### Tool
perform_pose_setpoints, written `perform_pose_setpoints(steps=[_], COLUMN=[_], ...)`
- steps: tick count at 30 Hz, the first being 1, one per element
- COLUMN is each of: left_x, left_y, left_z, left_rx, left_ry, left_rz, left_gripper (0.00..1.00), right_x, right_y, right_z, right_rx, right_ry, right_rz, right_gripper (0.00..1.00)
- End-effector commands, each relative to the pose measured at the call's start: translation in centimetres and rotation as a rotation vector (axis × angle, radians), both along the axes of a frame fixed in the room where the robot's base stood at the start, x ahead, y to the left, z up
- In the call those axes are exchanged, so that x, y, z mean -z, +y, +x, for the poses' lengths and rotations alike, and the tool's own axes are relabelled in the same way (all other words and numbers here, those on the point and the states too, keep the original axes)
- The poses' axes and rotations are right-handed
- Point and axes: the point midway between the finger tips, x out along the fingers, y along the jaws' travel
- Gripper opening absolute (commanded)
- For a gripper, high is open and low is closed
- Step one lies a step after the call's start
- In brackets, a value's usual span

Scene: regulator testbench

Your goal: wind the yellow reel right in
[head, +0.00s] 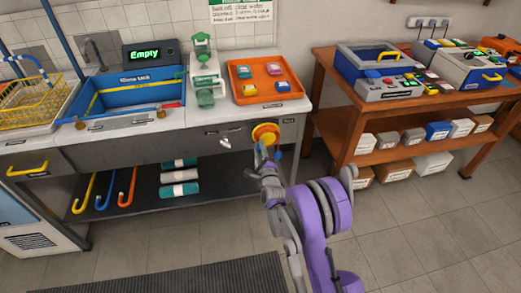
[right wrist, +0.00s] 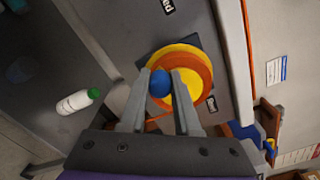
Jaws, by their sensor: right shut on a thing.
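The yellow reel (head: 265,131), with an orange rim, is mounted on the grey front of the bench, below the orange tray. In the right wrist view the reel (right wrist: 187,90) fills the middle, with a blue crank knob (right wrist: 160,85) on its face. My right gripper (head: 262,153) is at the lower part of the reel. In the right wrist view its fingers (right wrist: 160,76) are on either side of the blue knob, shut on it. The fingers hide part of the reel. My left gripper is in neither view.
Above the reel, the bench (head: 297,108) carries an orange tray (head: 238,96), a green device (head: 204,75) and a blue sink (head: 128,100). A wooden table (head: 320,92) stands to the right. The floor in front is mostly clear.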

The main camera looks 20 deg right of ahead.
Motion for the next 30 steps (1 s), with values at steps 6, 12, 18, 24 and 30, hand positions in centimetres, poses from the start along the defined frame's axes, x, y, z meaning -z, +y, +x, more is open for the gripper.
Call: perform_pose_setpoints(steps=[6,12,18,24,30], left_x=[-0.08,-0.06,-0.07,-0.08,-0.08], left_y=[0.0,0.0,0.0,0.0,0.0], left_z=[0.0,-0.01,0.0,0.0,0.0], left_rx=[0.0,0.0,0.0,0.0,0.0], left_ry=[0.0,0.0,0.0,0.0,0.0], left_rz=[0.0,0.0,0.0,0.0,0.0], left_gripper=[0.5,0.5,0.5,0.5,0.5], right_x=[-0.04,-0.03,-0.03,-0.04,-0.05], right_y=[0.0,0.0,0.0,0.01,0.08], right_z=[-0.01,-0.02,-0.01,-0.01,-0.24], right_rx=[0.0,0.0,0.0,0.0,0.0], right_ry=[-0.004,-0.004,-0.004,-0.004,-0.004], right_rz=[0.017,0.017,0.017,0.016,0.016], right_gripper=[0.0,0.0,0.49,0.61,0.61])
